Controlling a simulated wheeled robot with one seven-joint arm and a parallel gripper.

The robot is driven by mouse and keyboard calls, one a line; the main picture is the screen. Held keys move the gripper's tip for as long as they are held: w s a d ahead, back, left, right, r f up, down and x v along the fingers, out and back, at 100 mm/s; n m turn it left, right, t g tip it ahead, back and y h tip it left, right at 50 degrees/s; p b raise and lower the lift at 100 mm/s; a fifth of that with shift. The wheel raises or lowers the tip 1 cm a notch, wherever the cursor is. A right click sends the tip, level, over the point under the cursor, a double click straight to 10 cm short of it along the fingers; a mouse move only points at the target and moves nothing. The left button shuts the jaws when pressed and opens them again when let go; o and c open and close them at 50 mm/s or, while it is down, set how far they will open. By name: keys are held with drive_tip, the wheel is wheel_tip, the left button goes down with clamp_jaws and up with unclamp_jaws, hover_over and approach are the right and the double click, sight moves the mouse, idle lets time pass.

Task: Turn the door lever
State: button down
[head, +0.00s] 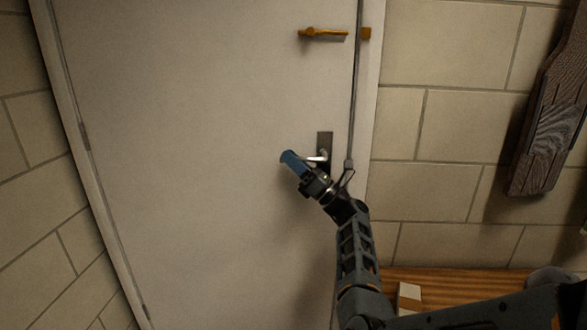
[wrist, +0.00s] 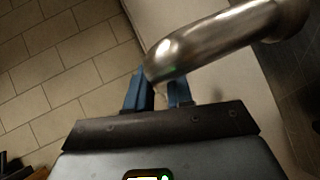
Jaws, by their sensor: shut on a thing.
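The white door (head: 200,120) fills the middle of the head view and looks closed in its frame. The lever's tip is partly hidden by the fingers and the gripper body.
A brass latch (head: 323,33) sits higher on the door. A dark wooden board (head: 550,110) hangs on the block wall (head: 450,125) at right. A wooden surface (head: 450,286) with a small pale box (head: 409,297) is at lower right, near my arm.

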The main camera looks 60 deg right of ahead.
drive_tip(key=shift+r+t, duration=0.25)
drive_tip(key=shift+t, duration=0.05)
drive_tip(key=c, duration=1.1)
unclamp_jaws()
drive_tip(key=shift+f, duration=0.1)
drive_tip(key=b+v, duration=0.1)
drive_tip(key=v, duration=0.6)
drive_tip(key=shift+s+f, duration=0.2)
drive_tip(key=shift+s, duration=0.1)
drive_tip(key=shift+d, duration=0.1)
